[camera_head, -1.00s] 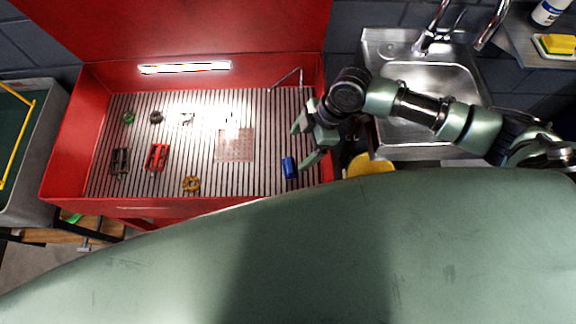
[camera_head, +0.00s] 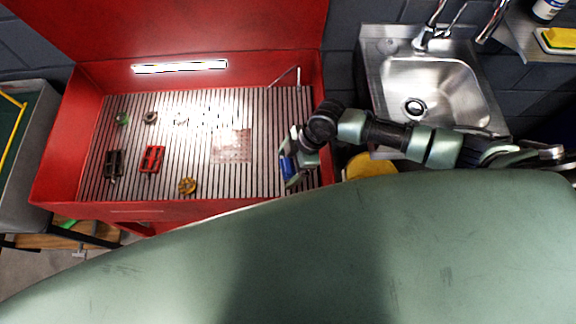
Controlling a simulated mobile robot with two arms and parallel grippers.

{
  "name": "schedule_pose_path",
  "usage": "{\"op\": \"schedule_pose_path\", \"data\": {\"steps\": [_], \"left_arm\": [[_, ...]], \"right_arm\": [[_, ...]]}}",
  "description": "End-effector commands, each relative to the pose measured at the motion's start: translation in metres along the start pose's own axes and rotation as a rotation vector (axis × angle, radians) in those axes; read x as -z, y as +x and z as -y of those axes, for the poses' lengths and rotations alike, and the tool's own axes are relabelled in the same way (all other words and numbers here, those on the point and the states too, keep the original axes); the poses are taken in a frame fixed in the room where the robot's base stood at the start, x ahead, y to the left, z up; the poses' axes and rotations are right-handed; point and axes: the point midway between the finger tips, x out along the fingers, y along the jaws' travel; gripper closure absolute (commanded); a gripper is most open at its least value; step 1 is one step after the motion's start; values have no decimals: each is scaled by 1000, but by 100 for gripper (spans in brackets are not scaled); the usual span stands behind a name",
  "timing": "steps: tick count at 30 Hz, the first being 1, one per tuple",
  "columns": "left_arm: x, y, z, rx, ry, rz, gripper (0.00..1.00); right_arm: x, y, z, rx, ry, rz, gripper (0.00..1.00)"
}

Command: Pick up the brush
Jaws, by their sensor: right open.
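The brush seems to be the small blue object (camera_head: 287,167) at the right end of the red bench's slatted tray; its bristles cannot be made out. My right gripper (camera_head: 289,170) is open, with its fingers at the blue object, one on each side in the picture. Part of the object is hidden by the gripper, and I cannot tell whether the fingers touch it. My left gripper is not in view.
The red bench (camera_head: 185,211) holds a black pedal (camera_head: 114,163), a red pedal (camera_head: 152,159), a gold ring-shaped part (camera_head: 187,186) and small parts. A thin bent spout (camera_head: 297,76) stands at the back. A steel sink (camera_head: 440,85) and a yellow round thing (camera_head: 370,165) are at right.

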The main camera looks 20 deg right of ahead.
Motion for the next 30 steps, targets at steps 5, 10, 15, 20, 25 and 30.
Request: {"op": "schedule_pose_path", "data": {"steps": [5, 10, 15, 20, 25, 30], "left_arm": [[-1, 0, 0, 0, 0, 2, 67], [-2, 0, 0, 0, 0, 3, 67], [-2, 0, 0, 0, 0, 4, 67], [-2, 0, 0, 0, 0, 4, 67], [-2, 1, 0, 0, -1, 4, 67], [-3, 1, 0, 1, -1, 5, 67]], "right_arm": [[0, 1, 0, 0, 0, 0, 15], [0, 1, 0, 0, 0, 0, 51], [0, 1, 0, -1, 0, 0, 81], [0, 0, 0, -1, 0, 0, 81], [3, -6, -1, -2, -1, -1, 81], [12, -29, -1, -3, -4, -1, 81]]}}
